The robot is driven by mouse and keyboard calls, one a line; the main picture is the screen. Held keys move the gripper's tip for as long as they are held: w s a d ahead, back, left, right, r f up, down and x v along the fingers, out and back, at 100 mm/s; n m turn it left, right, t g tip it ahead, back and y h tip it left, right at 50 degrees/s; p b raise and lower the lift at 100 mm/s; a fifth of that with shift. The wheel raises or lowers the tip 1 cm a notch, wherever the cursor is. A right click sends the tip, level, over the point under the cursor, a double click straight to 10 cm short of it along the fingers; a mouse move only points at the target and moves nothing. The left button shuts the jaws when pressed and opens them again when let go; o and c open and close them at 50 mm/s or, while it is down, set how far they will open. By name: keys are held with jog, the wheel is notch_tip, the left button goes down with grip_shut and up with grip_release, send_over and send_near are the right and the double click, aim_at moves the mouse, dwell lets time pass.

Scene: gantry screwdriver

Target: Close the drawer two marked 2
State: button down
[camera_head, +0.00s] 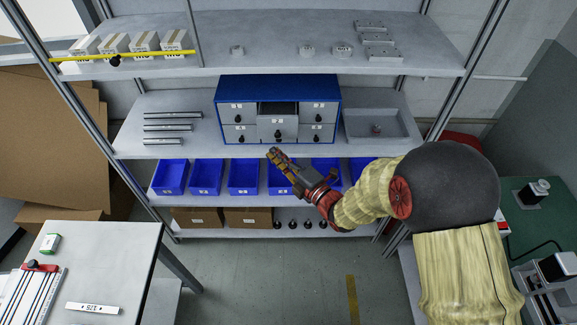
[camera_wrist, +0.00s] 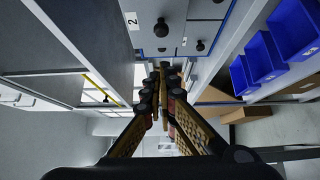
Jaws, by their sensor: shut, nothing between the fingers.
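The blue cabinet (camera_head: 329,90) stands on the middle shelf with grey drawers. Its top middle drawer (camera_head: 278,121) is pulled out, with its dark inside showing and its front hiding much of the drawer below. In the wrist view a drawer front marked 2 (camera_wrist: 132,31) shows sideways with a black knob; the head view is too small to read its label. My gripper (camera_head: 272,154) is shut and empty, just below and in front of the pulled-out drawer, apart from it. In the wrist view the fingertips (camera_wrist: 164,68) meet near the cabinet front.
The neighbouring drawers look closed. Blue bins (camera_head: 243,177) line the shelf below, close to my gripper. A grey tray (camera_head: 402,127) stands right of the cabinet, and metal bars (camera_head: 170,127) lie left of it. A white table (camera_head: 110,245) is at the lower left.

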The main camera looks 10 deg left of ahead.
aim_at(283, 129)
jog(key=shift+w+a+b, duration=0.15)
jog(key=shift+w, duration=0.85)
jog(key=shift+w+a+b, duration=0.15)
jog(key=shift+w, duration=0.85)
jog(key=w+b, duration=0.1)
jog(key=w, duration=0.1)
jog(key=w+a+b, duration=0.1)
jog(key=w+b, duration=0.1)
jog(key=w, duration=0.1)
jog(key=w+a+b, duration=0.1)
jog(key=w, duration=0.1)
jog(key=shift+w+f, duration=0.15)
jog(key=shift+w, duration=0.25)
jog(key=shift+w+r, duration=0.1)
jog(key=shift+r, duration=0.15)
jog(key=shift+r, duration=0.1)
